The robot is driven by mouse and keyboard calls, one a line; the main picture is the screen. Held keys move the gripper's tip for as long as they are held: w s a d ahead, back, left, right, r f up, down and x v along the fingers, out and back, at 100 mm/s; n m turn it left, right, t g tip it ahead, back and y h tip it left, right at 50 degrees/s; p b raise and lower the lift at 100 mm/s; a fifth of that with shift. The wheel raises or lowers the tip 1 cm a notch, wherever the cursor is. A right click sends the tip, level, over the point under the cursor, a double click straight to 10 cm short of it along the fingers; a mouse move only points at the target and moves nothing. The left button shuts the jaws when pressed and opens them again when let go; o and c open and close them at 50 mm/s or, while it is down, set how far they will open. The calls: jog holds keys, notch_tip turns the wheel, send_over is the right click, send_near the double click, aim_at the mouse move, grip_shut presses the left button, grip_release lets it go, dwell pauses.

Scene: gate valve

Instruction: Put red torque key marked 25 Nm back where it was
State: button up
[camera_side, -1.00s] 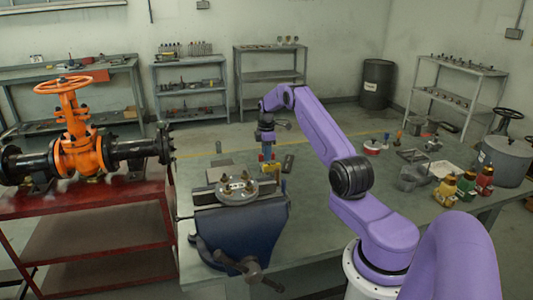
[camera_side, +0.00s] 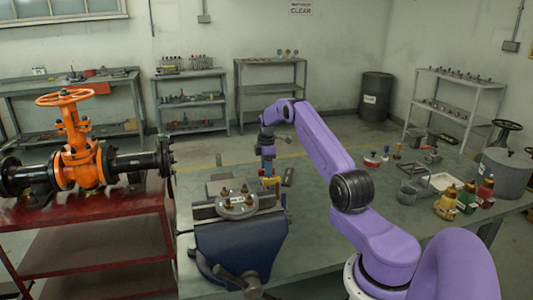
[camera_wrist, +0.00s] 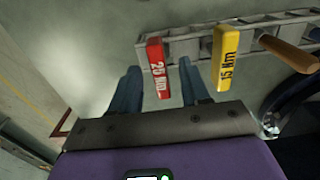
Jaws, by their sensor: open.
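The red torque key (camera_wrist: 158,68) marked 25 Nm shows in the wrist view between my two blue fingers, its upper end at a grey rack bar. Gaps show on both sides of it, so my gripper (camera_wrist: 161,66) is open around it, not clamped. The yellow key (camera_wrist: 227,58) marked 15 Nm stands to its right, outside the fingers. In the side view my gripper (camera_side: 267,168) points down behind the vise, low at the bench, and the yellow key (camera_side: 271,181) shows by its fingertips. The red key is too small there to make out surely.
The blue vise (camera_side: 240,245) with a round flanged part (camera_side: 237,203) on it stands just in front of my gripper. A wooden-handled tool (camera_wrist: 288,47) lies right of the yellow key.

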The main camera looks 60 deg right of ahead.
notch_tip(320, 180, up, 17)
jog(key=w+a+r, duration=0.3)
jog(key=a, duration=0.8)
jog(key=w+a+r, duration=0.2)
jog(key=a, duration=0.8)
jog(key=s+a+r+n+t, duration=0.1)
jog(key=s+a, duration=0.2)
jog(key=a, duration=0.5)
jog(key=s+a+r+n, duration=0.1)
jog(key=s+a+r, duration=0.15)
jog(key=a, duration=0.65)
jog(key=shift+n+t+y, duration=0.3)
jog(key=shift+y, duration=0.3)
jog(key=s+a, duration=0.4)
jog(key=s, duration=0.2)
jog(key=s+a+f, duration=0.1)
jog(key=s+a, duration=0.3)
jog(key=s, duration=0.2)
jog(key=s+a, duration=0.4)
jog(key=s, duration=0.3)
jog(key=shift+a+f, duration=0.2)
jog(key=shift+f, duration=0.15)
jog(key=s+d+f, duration=0.1)
jog(key=s+f, duration=0.2)
jog(key=s, duration=0.4)
jog(key=s+d+f+n+g, duration=0.1)
jog(key=s+f, duration=0.3)
jog(key=s, duration=0.4)
jog(key=shift+d+h, duration=0.4)
jog(key=shift+d, duration=0.3)
